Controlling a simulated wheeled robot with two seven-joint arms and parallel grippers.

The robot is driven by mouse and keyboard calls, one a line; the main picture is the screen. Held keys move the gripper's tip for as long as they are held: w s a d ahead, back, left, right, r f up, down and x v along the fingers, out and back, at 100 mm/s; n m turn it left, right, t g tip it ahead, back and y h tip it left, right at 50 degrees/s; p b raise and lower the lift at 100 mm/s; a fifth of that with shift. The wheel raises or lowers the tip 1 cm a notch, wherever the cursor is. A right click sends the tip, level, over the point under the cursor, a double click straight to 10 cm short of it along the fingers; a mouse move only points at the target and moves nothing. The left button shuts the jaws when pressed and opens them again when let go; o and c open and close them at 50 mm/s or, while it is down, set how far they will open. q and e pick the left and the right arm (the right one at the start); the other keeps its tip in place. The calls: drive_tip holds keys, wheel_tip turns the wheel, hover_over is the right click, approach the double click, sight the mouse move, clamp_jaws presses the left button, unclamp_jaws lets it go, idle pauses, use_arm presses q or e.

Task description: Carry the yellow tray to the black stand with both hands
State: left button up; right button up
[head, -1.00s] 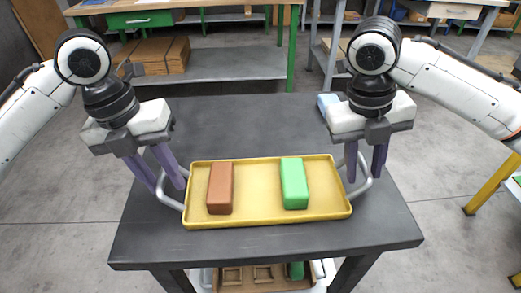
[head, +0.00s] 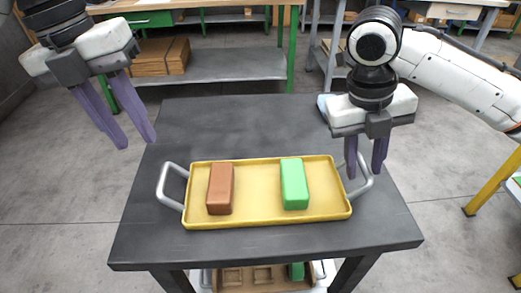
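The yellow tray (head: 262,216) lies flat on the black stand (head: 240,250), with a grey handle at each end. A brown block (head: 220,188) and a green block (head: 294,184) sit in it. My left gripper (head: 138,146) is open and empty, above and to the left of the tray, clear of the left handle (head: 170,186). My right gripper (head: 364,176) is open at the right handle (head: 364,182), with its purple fingers apart. I cannot tell whether they touch the handle.
A lower shelf holds a brown compartmented tray (head: 235,280). Workbenches with cardboard (head: 160,57) stand behind. The stand's back half is mostly clear.

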drive_tip(key=v, duration=1)
drive_tip(key=shift+r, duration=0.3)
drive_tip(key=shift+s, duration=0.1)
